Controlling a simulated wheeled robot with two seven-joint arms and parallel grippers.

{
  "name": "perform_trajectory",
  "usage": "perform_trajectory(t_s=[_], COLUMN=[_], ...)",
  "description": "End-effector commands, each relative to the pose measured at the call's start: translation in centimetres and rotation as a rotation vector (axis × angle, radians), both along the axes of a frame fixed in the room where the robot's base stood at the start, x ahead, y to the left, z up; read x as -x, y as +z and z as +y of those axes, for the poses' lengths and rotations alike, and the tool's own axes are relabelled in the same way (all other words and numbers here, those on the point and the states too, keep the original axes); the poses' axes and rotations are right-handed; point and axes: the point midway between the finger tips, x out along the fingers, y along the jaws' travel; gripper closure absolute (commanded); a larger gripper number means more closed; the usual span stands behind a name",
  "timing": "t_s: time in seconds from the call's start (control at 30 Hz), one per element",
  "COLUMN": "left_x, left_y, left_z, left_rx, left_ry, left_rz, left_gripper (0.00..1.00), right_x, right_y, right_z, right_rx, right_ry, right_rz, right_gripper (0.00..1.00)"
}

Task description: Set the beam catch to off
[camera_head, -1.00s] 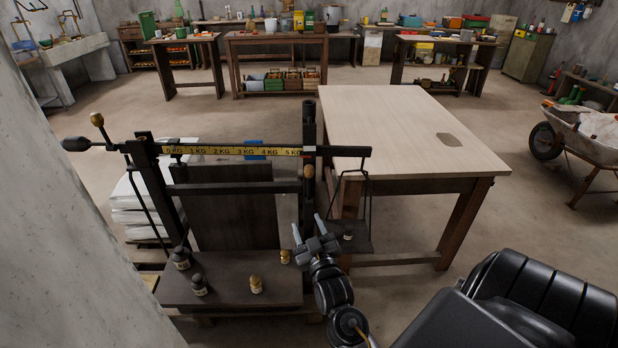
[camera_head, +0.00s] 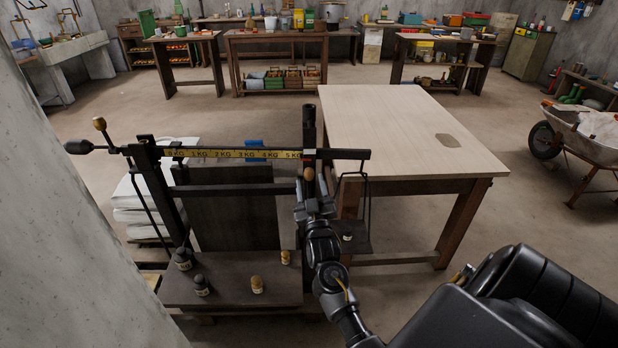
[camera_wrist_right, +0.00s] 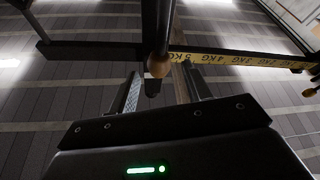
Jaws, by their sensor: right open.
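The beam scale stands at left with a yellow kilogram ruler (camera_head: 235,153) along its dark beam. A round wooden knob (camera_head: 308,173), apparently the beam catch's handle, is on the dark right-hand post. My right gripper (camera_head: 311,185) is just below and in front of this knob, with its fingers pointing up. In the right wrist view the knob (camera_wrist_right: 158,66) appears between and just beyond the open fingers (camera_wrist_right: 161,86); I see no grip on it. Whether they touch is unclear. My left gripper is out of view.
A hanging pan (camera_head: 355,240) is close to the right of my right gripper. Several small weights stand on the scale's dark platform (camera_head: 225,285). A bare wooden table (camera_head: 395,130) stands to the right. A concrete wall (camera_head: 60,200) borders the left.

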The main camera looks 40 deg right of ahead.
Motion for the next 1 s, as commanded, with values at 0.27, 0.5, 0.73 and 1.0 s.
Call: perform_trajectory(t_s=[0.27, 0.5, 0.73, 1.0], left_x=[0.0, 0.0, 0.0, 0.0], left_y=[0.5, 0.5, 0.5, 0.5], left_z=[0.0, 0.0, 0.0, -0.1], left_rx=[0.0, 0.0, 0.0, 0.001], left_ry=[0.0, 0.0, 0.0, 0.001], left_rz=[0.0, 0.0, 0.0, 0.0], left_gripper=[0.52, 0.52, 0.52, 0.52], right_x=[-1.7, -1.8, -1.8, -1.8], right_y=[0.8, 0.8, 0.8, 0.7], right_z=[-1.0, -1.0, -1.0, -1.0], right_rx=[0.0, 0.0, 0.0, 0.0], right_ry=[0.001, 0.001, 0.001, 0.001], right_rz=[0.0, 0.001, 0.0, 0.002], right_gripper=[0.51, 0.51, 0.78, 1.0])
